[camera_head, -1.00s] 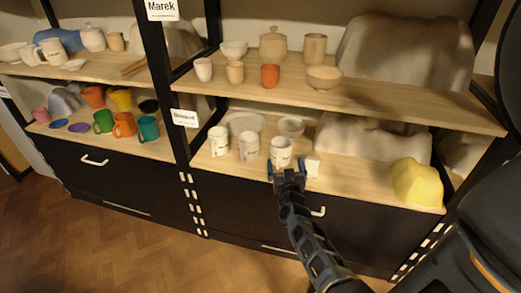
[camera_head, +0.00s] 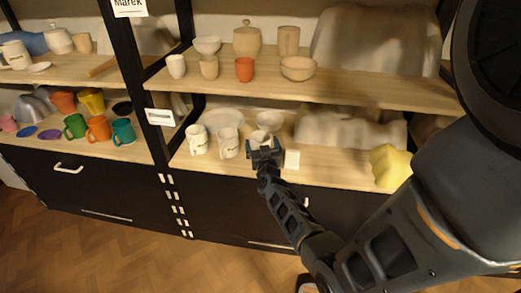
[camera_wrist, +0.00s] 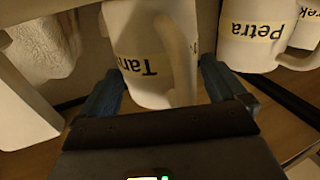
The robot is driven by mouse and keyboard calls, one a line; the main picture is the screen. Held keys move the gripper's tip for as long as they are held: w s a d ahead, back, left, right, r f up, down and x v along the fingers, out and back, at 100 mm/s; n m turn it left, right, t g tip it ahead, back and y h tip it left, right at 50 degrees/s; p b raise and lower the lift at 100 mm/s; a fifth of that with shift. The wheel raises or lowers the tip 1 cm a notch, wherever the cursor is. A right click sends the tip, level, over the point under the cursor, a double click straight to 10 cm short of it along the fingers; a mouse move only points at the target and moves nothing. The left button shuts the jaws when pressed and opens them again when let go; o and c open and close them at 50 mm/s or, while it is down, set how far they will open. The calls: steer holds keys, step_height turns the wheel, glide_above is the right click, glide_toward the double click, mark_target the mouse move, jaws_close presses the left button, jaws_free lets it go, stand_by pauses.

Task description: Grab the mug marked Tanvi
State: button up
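The mug whose visible letters read "Tan" (camera_wrist: 150,50) is white and stands on the lower shelf. The rest of its name is hidden or turned away. In the head view it is the rightmost of three white mugs (camera_head: 261,136), partly hidden by my gripper (camera_head: 264,150). In the wrist view, its lower part shows between the two spread fingers of my gripper (camera_wrist: 160,88), one on each side, with its handle toward me. The fingers look open, with a small gap at the right. A second white mug marked "Petra" (camera_wrist: 258,32) stands to the right in the wrist view.
Another white mug (camera_head: 197,140) stands at the left of the row. A bowl (camera_head: 269,121) and plate (camera_head: 224,121) sit behind. A small white card (camera_head: 292,160) stands just right of my gripper. A yellow lump (camera_head: 390,165) lies farther right. The upper shelf (camera_head: 350,92) overhangs.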

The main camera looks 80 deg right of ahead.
steer(key=c, duration=1)
steer(key=shift+r, duration=0.15)
